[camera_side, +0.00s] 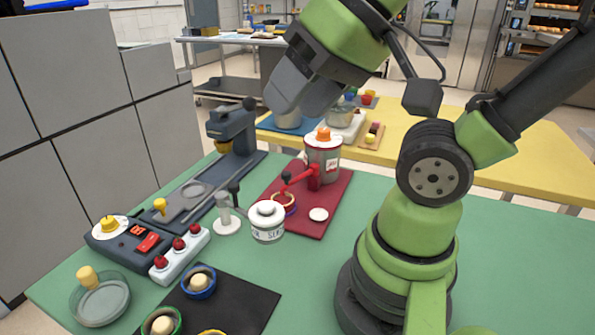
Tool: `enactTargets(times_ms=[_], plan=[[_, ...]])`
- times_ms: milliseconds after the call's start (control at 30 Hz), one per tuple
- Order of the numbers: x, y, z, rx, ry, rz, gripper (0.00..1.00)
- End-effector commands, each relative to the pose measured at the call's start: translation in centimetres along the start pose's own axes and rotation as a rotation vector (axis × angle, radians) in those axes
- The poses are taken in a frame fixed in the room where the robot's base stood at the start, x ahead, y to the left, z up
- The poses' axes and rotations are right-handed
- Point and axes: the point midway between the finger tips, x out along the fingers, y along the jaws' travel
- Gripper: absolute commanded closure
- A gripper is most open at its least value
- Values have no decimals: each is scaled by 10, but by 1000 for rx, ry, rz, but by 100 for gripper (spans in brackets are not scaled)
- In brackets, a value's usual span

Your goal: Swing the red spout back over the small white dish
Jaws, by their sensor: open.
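The red spout (300,179) sticks out to the left from the low front of a grey-and-red dispenser (328,158) with an orange knob on top. Its outer end is above a small bowl with a dark rim (284,203). The small white dish (318,214) lies on the red mat (338,192), to the right of that bowl and clear of the spout. My gripper (303,98) is open and in the air, above and behind the dispenser in the picture, apart from the spout. I see nothing between its grey fingers.
A white lidded jar (267,222) and a white-based stand (228,225) are close to the left of the mat. Green tabletop is free right of the jar.

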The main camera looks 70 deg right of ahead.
Motion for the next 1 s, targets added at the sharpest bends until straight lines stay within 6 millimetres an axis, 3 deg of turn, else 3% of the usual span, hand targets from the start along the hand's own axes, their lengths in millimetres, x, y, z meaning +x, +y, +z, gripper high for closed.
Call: enactTargets(times_ms=[167, 267, 500, 733, 1000], plan=[[17, 13, -30, 66, -63, 109, 50], [35, 32, -55, 126, -121, 196, 50], [89, 104, -97, 276, -277, 372, 50], [129, 171, -101, 382, -399, 460, 50], [146, 194, -94, 411, -436, 481, 50]])
